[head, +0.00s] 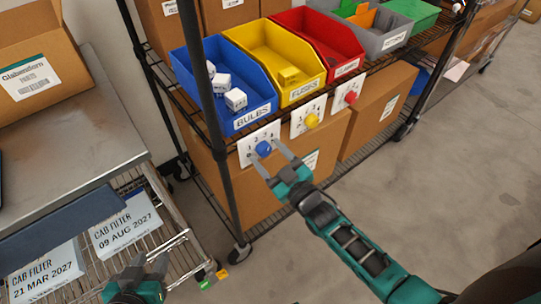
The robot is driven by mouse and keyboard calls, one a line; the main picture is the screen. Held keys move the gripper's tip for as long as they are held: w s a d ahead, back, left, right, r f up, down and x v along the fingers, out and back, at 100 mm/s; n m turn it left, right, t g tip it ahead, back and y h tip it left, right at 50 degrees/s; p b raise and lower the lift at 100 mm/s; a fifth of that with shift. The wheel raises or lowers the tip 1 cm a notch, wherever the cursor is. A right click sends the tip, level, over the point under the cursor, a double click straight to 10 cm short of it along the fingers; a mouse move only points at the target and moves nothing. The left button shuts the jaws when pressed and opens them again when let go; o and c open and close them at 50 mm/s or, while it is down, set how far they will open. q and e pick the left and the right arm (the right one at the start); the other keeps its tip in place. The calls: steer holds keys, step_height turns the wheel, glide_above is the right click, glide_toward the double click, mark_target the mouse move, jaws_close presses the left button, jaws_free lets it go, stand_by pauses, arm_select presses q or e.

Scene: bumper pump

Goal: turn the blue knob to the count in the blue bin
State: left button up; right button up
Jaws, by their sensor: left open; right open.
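The blue bin (252,119), labelled BULBS, stands on the rack shelf and holds white boxes. I see three boxes (235,99), the rearmost partly hidden behind the rack post. The blue knob (263,149) sits on a white dial plate (246,152) below the bin. Small digits ring the knob, but I cannot read its setting. My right gripper (267,156) is open, its fingertips at the blue knob, one on each side; I cannot tell whether they touch it. My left gripper (147,265) is open and empty at the bottom, away from the rack.
A yellow bin (302,93) with a yellow box and a red bin (347,68) stand to the right. A yellow knob (311,121) and red knob (350,97) sit below them. A black rack post (217,140) stands left of the blue knob. The floor at right is clear.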

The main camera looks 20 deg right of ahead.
arm_select(q)
steer(key=shift+s+a+r+p, duration=0.15)
steer(key=shift+a+p, duration=0.05)
steer(key=shift+p, duration=0.3)
arm_select(e)
steer(key=v, duration=1.3)
arm_select(q)
steer(key=r+p, duration=0.2)
steer(key=p, duration=0.1)
steer(key=shift+s+a+r+y, duration=0.1)
steer(key=shift+s+a+y, duration=0.1)
steer(key=shift+a+y, duration=0.15)
arm_select(e)
steer(key=s+m+g+h, duration=0.1)
steer(key=g, duration=0.1)
steer(key=s+m+g+h, duration=0.1)
steer(key=m+g, duration=0.1)
steer(key=s+m+g+h, duration=0.1)
steer(key=s+g, duration=0.1)
steer(key=shift+s+a+f+m+g+h, duration=0.15)
steer(key=shift+f+m+g+h, duration=0.1)
steer(key=shift+m+g+h, duration=0.15)
arm_select(q)
steer(key=shift+d, duration=0.15)
steer(key=shift+w+r, duration=0.1)
steer(key=shift+w, duration=0.05)
stand_by(0.4)
